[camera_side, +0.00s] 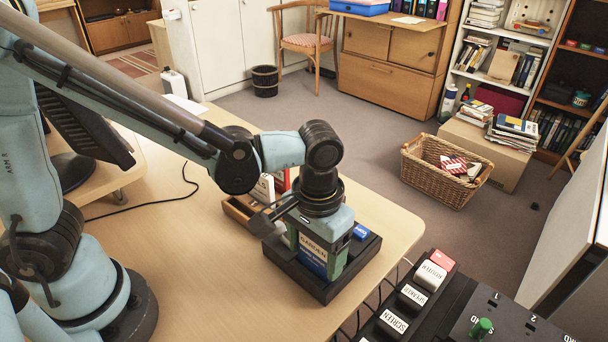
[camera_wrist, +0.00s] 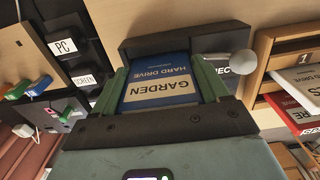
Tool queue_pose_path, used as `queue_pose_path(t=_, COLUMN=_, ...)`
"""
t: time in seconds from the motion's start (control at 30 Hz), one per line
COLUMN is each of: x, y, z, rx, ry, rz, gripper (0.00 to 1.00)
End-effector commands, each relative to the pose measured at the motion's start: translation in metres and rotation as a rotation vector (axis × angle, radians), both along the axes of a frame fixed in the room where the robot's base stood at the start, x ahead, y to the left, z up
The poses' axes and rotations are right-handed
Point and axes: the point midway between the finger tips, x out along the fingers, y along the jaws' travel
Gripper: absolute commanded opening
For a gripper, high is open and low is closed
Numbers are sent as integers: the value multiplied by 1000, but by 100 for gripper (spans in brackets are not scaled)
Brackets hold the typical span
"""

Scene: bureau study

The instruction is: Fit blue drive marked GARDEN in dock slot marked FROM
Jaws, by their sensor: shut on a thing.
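The blue drive (camera_side: 311,265) has a cream label reading GARDEN. It stands upright over the black dock (camera_side: 342,287) in the side view, and I cannot tell how deep its lower end sits. My gripper (camera_side: 317,259) is shut on the drive, with a green finger on each side. In the wrist view the blue drive (camera_wrist: 165,85) lies between the green fingers of my gripper (camera_wrist: 163,76), with the dock (camera_wrist: 150,48) directly beyond it. A small blue piece with white lettering (camera_side: 361,231) is on the dock's far end. No FROM marking is readable.
A wooden rack (camera_side: 238,210) holding white and red drives stands just behind the dock. A pale ball knob (camera_wrist: 242,64) is close beside my gripper. A black switch panel (camera_side: 407,300) is at the lower right.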

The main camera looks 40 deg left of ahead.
Motion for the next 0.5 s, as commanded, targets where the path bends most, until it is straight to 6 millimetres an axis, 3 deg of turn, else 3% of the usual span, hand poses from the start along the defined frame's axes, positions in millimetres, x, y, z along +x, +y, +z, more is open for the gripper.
queue_pose_path(t=0.5, x=0, y=0, z=-9, rx=0, ry=0, rz=0, gripper=40)
